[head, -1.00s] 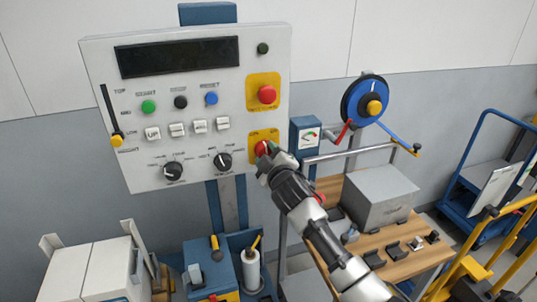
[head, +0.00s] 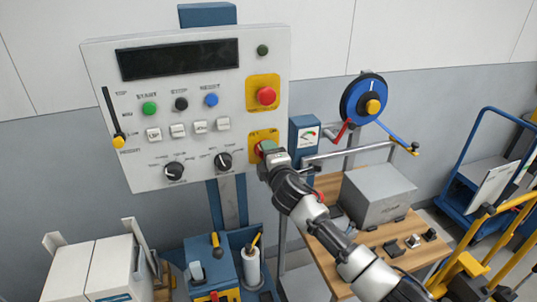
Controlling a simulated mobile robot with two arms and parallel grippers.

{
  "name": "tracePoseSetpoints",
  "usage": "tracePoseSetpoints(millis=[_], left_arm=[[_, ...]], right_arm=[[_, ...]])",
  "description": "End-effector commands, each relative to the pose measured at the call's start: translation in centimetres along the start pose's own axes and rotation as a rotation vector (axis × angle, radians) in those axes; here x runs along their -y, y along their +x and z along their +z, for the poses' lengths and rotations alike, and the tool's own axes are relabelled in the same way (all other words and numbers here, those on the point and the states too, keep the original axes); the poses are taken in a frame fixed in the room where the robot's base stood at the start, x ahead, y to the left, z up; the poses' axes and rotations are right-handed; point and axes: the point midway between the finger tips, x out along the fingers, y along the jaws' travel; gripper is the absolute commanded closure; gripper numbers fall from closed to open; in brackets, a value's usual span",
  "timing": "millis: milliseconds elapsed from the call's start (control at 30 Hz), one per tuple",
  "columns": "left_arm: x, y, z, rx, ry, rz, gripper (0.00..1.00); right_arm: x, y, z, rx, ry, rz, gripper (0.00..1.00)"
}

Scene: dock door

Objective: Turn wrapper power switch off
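The wrapper control panel (head: 190,75) is a pale upright board with a dark display. The power switch appears to be the red rotary knob (head: 257,151) on the lower yellow plate (head: 262,133) at the panel's lower right. My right gripper (head: 267,152) comes in from the lower right and is at this knob, with its fingers apparently closed around it. The gripper covers most of the knob, so its exact angle is hidden. A greenish patch shows beside the red at the fingertips. My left gripper is not in view.
A red emergency button (head: 266,96) on a yellow plate sits just above. Two black dials (head: 223,162) are left of the switch. A gauge box (head: 304,135), a blue handwheel (head: 364,100) and a wooden bench (head: 400,240) stand to the right.

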Motion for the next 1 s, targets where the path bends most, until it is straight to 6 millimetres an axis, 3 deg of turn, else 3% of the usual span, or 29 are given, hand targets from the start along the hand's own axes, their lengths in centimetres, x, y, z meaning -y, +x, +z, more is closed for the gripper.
tracePoseSetpoints(millis=[500,533,667,1000], left_arm=[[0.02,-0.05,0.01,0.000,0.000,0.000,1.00],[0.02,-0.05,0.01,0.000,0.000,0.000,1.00],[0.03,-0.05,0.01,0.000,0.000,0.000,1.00],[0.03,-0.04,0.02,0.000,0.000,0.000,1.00]], right_arm=[[0.12,-0.01,-0.01,0.000,-0.021,-0.002,0.75],[0.12,-0.01,-0.01,0.000,-0.021,-0.002,0.48],[0.10,-0.01,-0.01,0.000,-0.019,-0.002,0.28],[0.05,-0.16,0.02,0.000,-0.018,0.000,0.26]])
